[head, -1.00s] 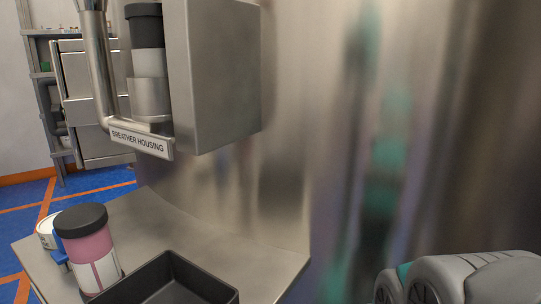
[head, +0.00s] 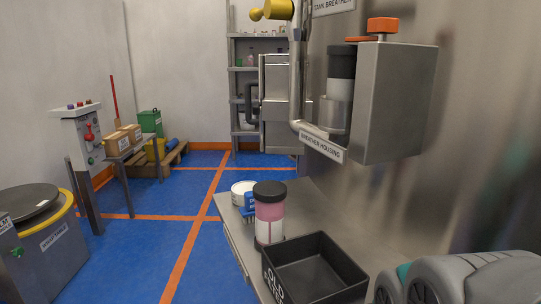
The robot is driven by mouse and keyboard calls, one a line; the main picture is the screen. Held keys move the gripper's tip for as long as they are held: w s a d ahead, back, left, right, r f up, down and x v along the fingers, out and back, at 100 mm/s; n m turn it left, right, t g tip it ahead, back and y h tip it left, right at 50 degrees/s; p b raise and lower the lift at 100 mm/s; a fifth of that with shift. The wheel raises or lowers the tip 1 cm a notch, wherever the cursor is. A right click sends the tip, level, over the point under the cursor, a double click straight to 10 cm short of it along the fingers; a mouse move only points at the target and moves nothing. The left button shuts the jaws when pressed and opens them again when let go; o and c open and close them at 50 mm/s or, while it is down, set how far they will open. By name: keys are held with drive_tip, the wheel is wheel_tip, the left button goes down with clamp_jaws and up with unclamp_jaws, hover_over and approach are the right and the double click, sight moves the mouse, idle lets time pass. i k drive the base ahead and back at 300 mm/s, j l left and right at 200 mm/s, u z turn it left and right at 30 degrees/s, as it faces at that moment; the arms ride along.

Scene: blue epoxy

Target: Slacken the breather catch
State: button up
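The breather housing (head: 392,105) is a steel box on the large steel wall at the right, with a "BREATHER HOUSING" plate (head: 320,148) below its left side. A dark-capped canister (head: 341,75) with a pale body stands upright in its open left side, its lower part inside a metal cup (head: 335,115). An orange knob (head: 382,24) sits on top of the housing, with a thin orange-red piece beside it; it looks like the catch, but I cannot tell its setting. Grey parts of my arm show at the bottom right; my gripper is out of view.
A steel bench (head: 310,205) below the housing holds a black bin (head: 315,285) marked "OLD", a pink canister (head: 270,212) with a dark cap and a white tub (head: 243,188). A pipe (head: 297,80) runs left of the housing. Blue floor is clear at centre-left.

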sight(381, 26)
drive_tip(key=k+j+z, duration=0.1)
drive_tip(key=j+z, duration=0.15)
drive_tip(key=k+j+z, duration=0.1)
drive_tip(key=j+z, duration=0.15)
drive_tip(key=j, duration=0.15)
drive_tip(key=k+j+z, duration=0.25)
drive_tip(key=l+u, duration=0.1)
drive_tip(key=i+j+u, duration=0.1)
drive_tip(key=l, duration=0.2)
drive_tip(key=k+z, duration=0.05)
